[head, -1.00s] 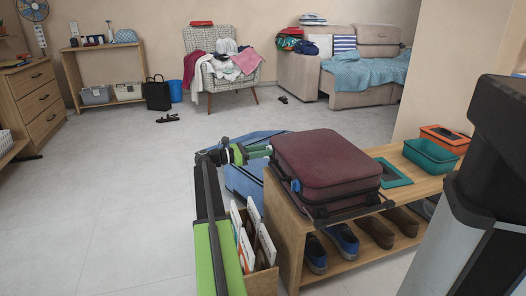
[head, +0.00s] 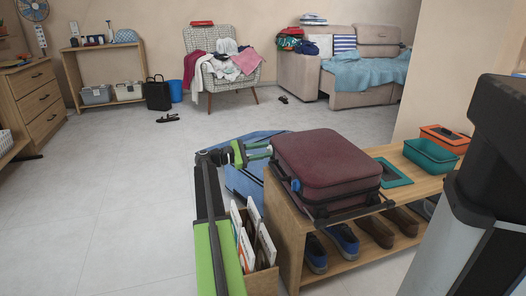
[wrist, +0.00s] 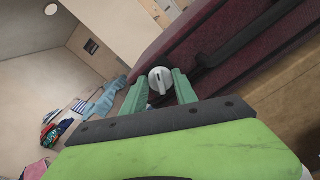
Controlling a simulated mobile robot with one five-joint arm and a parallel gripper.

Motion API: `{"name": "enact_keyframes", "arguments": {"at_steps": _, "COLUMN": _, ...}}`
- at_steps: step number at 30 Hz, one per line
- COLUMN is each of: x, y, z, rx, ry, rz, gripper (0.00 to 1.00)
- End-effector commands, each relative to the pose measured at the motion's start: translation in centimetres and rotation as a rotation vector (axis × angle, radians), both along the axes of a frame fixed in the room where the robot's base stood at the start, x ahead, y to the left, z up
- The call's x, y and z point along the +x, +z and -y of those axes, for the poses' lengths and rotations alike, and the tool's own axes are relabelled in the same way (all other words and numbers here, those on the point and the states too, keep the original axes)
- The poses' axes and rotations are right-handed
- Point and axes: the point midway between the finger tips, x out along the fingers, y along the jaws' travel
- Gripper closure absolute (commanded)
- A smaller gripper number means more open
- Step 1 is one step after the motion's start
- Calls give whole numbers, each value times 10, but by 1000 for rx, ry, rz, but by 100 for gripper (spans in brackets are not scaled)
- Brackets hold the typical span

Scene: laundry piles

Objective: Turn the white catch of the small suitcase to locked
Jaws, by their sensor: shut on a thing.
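The small dark red suitcase (head: 325,160) lies flat on the wooden shoe bench. Its side fills the upper right of the wrist view (wrist: 205,35). The white catch (wrist: 160,78) is a round knob with a raised bar, on the suitcase's side. My gripper (head: 270,152) reaches the suitcase's left side from the left. In the wrist view its green fingers (wrist: 160,88) stand on either side of the catch and are shut on it. The catch is not visible in the head view. I cannot tell any lock marking.
The wooden bench (head: 284,220) holds shoes below and a teal tray (head: 430,156) and an orange box (head: 445,137) on top. A box of folders (head: 262,280) stands left of the bench.

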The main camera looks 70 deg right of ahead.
Motion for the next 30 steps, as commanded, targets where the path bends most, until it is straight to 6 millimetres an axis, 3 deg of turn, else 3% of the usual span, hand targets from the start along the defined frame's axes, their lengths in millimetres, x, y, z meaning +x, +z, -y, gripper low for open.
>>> {"name": "enact_keyframes", "arguments": {"at_steps": 30, "x": 1, "y": -3, "z": 0, "rx": -698, "ry": 7, "rz": 571, "gripper": 100}}
